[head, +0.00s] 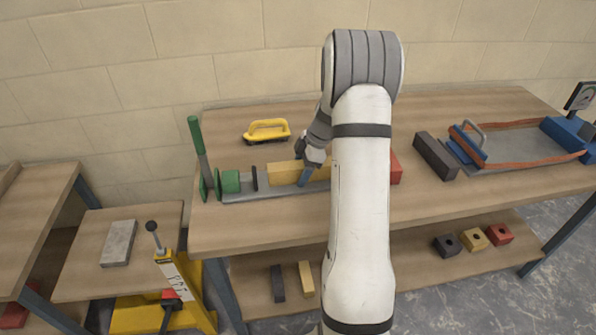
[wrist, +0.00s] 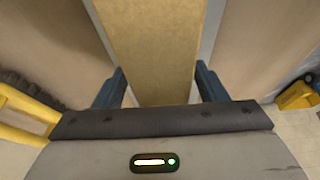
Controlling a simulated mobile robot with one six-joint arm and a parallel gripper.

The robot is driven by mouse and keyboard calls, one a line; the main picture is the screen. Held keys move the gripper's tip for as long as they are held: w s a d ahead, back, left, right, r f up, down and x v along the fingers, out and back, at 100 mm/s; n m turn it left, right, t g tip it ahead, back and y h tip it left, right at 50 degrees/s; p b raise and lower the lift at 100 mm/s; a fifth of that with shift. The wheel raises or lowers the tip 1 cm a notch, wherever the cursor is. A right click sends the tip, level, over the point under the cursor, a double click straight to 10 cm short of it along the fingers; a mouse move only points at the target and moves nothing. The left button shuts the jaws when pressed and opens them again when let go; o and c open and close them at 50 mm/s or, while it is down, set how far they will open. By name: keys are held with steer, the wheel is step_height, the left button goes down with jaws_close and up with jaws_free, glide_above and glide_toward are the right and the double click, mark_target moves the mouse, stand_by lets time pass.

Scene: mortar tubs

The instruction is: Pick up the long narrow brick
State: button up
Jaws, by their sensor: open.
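A long yellow brick (head: 284,173) lies on a grey metal bed of a green-handled device on the main bench. My arm hides its right part in the head view. In the wrist view the yellow brick (wrist: 150,45) runs lengthwise between my blue fingers. My gripper (head: 303,170) is open over the brick, one finger on each side. In the wrist view my gripper (wrist: 159,88) shows a gap beside each finger; I cannot tell whether either touches the brick.
The green lever (head: 199,140) stands up left of the brick. A yellow-handled float (head: 267,131) lies behind it. A red block (head: 396,168) shows right of my arm, and a long dark block (head: 435,155) lies farther right. Blocks sit on the lower shelf (head: 400,262).

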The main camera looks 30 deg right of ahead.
steer(key=shift+c, duration=0.5)
steer(key=shift+r, duration=0.1)
jaws_close()
